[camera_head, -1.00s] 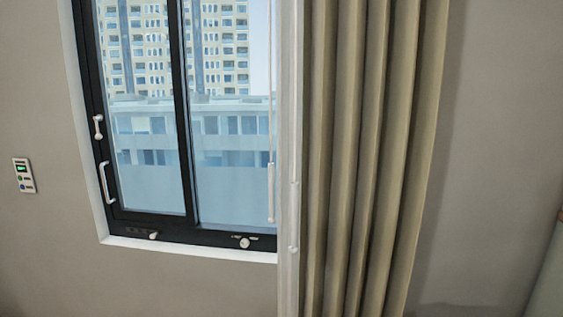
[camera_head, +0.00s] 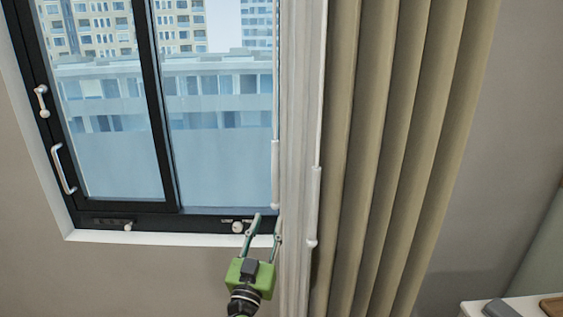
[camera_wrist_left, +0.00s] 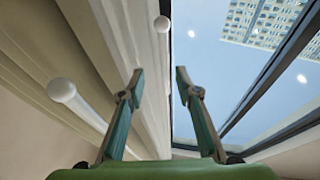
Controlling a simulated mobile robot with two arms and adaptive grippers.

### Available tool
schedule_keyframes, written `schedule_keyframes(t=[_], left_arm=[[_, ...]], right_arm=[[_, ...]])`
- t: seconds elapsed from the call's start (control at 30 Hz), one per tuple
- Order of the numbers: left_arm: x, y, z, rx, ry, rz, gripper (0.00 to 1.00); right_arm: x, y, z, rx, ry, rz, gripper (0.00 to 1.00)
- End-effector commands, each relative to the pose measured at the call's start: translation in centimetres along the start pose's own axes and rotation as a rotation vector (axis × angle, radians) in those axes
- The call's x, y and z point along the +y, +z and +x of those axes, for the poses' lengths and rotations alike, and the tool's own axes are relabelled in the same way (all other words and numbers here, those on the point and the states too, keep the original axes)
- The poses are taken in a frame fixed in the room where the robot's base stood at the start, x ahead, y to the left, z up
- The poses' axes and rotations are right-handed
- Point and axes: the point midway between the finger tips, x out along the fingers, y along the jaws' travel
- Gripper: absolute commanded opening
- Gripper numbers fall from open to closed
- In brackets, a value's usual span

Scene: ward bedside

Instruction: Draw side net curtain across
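The white net curtain (camera_head: 296,120) hangs bunched in a narrow strip at the window's right side, and fills the upper middle of the left wrist view (camera_wrist_left: 115,25). My left gripper (camera_head: 267,220) points up, open and empty, just below the first wand. My right gripper is not in view.
The thick beige curtain (camera_head: 400,150) hangs gathered to the right. The black-framed window (camera_head: 160,120) has handles and latches, and a white sill (camera_head: 150,238) below.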

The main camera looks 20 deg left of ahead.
Motion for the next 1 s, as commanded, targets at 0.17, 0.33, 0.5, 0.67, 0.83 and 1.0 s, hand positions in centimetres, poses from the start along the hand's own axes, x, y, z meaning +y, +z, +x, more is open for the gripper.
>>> schedule_keyframes(t=[0.17, 0.33, 0.5, 0.67, 0.83, 1.0], left_arm=[[-1.0, -4.7, 1.0, 0.086, -0.033, -0.007, 0.31], [-1.1, -5.2, 2.8, 0.090, -0.034, -0.005, 0.31], [-1.2, -5.5, 6.1, 0.089, -0.033, -0.004, 0.31], [-1.4, -5.7, 9.3, 0.089, -0.033, -0.003, 0.31], [-1.5, -5.8, 12.2, 0.088, -0.034, -0.003, 0.31], [-1.5, -5.8, 13.9, 0.087, -0.033, -0.005, 0.31]], right_arm=[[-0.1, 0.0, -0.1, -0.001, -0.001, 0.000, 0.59], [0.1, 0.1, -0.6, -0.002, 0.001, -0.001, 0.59], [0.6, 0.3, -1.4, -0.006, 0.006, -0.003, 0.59], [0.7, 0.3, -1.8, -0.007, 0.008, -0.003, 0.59], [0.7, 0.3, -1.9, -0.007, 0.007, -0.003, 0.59], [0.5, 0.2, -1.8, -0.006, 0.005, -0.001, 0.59]])
